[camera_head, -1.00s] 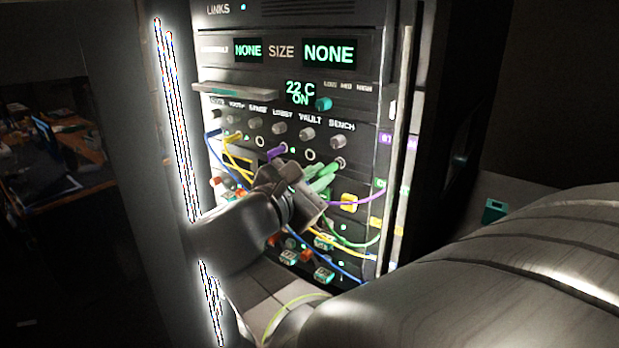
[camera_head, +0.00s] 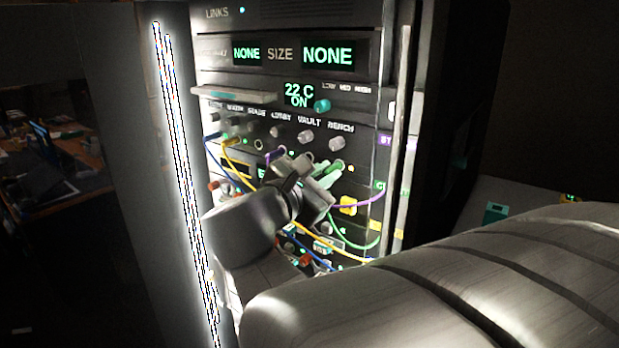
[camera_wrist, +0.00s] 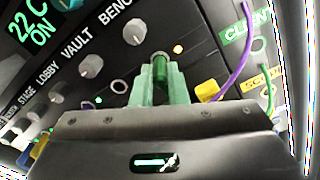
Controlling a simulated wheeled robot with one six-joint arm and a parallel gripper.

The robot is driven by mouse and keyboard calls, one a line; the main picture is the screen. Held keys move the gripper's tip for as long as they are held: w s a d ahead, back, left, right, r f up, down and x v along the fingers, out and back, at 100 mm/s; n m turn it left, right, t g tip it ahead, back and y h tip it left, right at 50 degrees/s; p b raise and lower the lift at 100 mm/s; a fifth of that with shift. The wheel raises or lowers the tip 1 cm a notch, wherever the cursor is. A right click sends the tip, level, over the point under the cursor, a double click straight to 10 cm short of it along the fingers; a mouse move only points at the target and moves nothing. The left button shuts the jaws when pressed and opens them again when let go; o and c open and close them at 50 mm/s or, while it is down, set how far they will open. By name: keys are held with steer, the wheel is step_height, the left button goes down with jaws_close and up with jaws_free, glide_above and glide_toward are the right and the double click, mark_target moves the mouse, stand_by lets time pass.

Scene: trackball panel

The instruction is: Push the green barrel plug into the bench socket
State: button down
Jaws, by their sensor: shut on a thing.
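In the wrist view, the green barrel plug (camera_wrist: 160,71) is a short dark green cylinder between the pale green fingers of my gripper (camera_wrist: 161,82). My gripper is shut on it. The plug's far end is at the bench socket (camera_wrist: 161,55), below the BENCH knob; I cannot tell how deep it sits. In the head view, my gripper (camera_head: 325,180) reaches the panel's right side under the BENCH label. There the plug is mostly hidden by the fingers.
An amber light (camera_wrist: 178,49) glows right of the socket. The empty vault socket (camera_wrist: 119,86) is to its left. A purple cable (camera_head: 352,202) and a green cable (camera_head: 362,245) hang close to my gripper. A purple plug (camera_head: 275,152) sits further left.

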steer(key=shift+w+d, duration=0.1)
steer(key=shift+w, duration=0.05)
steer(key=c, duration=1.3)
jaws_free()
steer(key=shift+c, duration=0.2)
steer(key=v, duration=1.3)
steer(key=shift+s+a+p, duration=0.25)
steer(key=shift+s+p, duration=0.05)
steer(key=shift+x, duration=4.4)
